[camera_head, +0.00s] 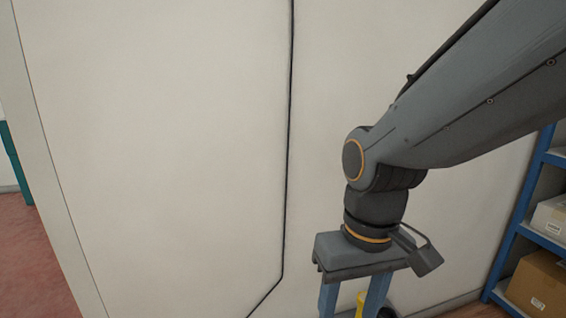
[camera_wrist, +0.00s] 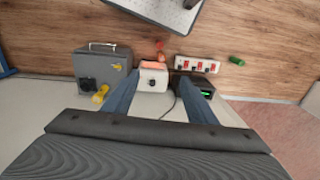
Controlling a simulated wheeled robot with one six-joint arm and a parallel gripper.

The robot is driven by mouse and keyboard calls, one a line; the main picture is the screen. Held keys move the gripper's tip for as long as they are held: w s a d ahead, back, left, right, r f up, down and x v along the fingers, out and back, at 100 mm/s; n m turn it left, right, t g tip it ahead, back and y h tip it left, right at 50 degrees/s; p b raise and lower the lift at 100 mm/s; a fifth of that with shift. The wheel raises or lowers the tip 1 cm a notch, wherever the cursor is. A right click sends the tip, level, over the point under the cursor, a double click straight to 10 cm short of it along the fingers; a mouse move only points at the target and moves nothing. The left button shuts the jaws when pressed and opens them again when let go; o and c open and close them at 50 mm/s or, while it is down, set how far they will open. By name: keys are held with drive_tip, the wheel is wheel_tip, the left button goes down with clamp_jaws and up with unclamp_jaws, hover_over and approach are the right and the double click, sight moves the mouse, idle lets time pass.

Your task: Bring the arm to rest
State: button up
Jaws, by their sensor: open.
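My gripper (camera_head: 350,306) hangs at the lower right in the head view, in front of a white wall panel, with its fingertips cut off by the picture's edge. Its two blue fingers are spread apart. In the wrist view my gripper (camera_wrist: 160,76) is open, and I see nothing held between the fingers. My arm reaches in from the upper right and bends down at the wrist.
A blue shelf (camera_head: 511,234) with cartons (camera_head: 543,285) stands at the right. The wrist view shows a grey case (camera_wrist: 103,75), a yellow item (camera_wrist: 101,93), a white device (camera_wrist: 153,79), a red-switched strip (camera_wrist: 197,65), a dark box (camera_wrist: 207,84) and a green cylinder (camera_wrist: 236,60).

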drive_tip(key=d+r+m+p, duration=0.3)
drive_tip(key=d+r+p, duration=0.6)
drive_tip(key=p, duration=0.8)
drive_tip(key=shift+r+h+p, duration=0.3)
drive_tip(key=shift+r+p, duration=0.05)
drive_tip(key=shift+d, duration=0.1)
